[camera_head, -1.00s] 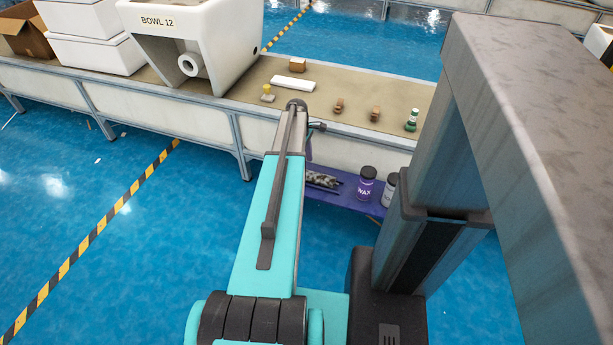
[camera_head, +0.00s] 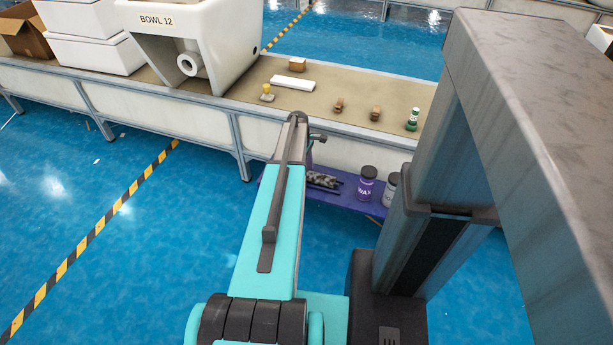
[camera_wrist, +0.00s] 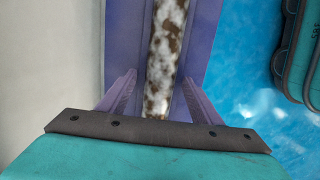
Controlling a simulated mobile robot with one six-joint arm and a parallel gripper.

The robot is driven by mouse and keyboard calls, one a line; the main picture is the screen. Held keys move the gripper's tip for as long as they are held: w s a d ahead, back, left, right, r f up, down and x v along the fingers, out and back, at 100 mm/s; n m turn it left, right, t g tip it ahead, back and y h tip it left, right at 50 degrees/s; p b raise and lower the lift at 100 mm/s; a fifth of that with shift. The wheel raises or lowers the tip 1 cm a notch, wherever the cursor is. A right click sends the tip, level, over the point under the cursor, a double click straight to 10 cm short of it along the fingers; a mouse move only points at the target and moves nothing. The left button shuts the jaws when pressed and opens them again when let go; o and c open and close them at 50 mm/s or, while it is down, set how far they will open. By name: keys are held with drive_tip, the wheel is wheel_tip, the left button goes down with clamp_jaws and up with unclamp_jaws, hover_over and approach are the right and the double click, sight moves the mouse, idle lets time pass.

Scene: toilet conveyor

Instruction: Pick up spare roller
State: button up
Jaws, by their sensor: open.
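A long cylinder mottled white and rusty brown, seemingly the spare roller (camera_wrist: 165,50), lies lengthwise on a purple shelf (camera_wrist: 196,40) in the wrist view. My gripper (camera_wrist: 160,92) is open, with one finger on each side of the roller and a gap on both sides. The roller's near end is hidden behind the gripper's dark bar. In the head view, mottled dark and pale rods (camera_head: 323,181) lie on the low purple shelf (camera_head: 345,197), partly hidden by my arm. My gripper is mostly hidden there.
A purple WAX jar (camera_head: 366,184) and a grey jar (camera_head: 390,190) stand right of the rods. The conveyor (camera_head: 225,110) rises above the shelf, holding a toilet bowl (camera_head: 205,40) and small items.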

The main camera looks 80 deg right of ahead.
sight(307, 172)
drive_tip(key=shift+c, duration=0.3)
clamp_jaws()
drive_tip(key=shift+r, duration=0.15)
drive_tip(key=shift+r+p, duration=0.35)
drive_tip(key=shift+r, duration=0.45)
wheel_tip(307, 172, up, 2)
drive_tip(key=shift+r+p, duration=0.15)
drive_tip(key=shift+p, duration=0.15)
drive_tip(key=s+a+p, duration=0.1)
drive_tip(key=s+a, duration=0.8)
drive_tip(key=a, duration=0.4)
drive_tip(key=shift+r+p, duration=0.4)
drive_tip(key=shift+r, duration=0.05)
drive_tip(key=shift+a, duration=0.1)
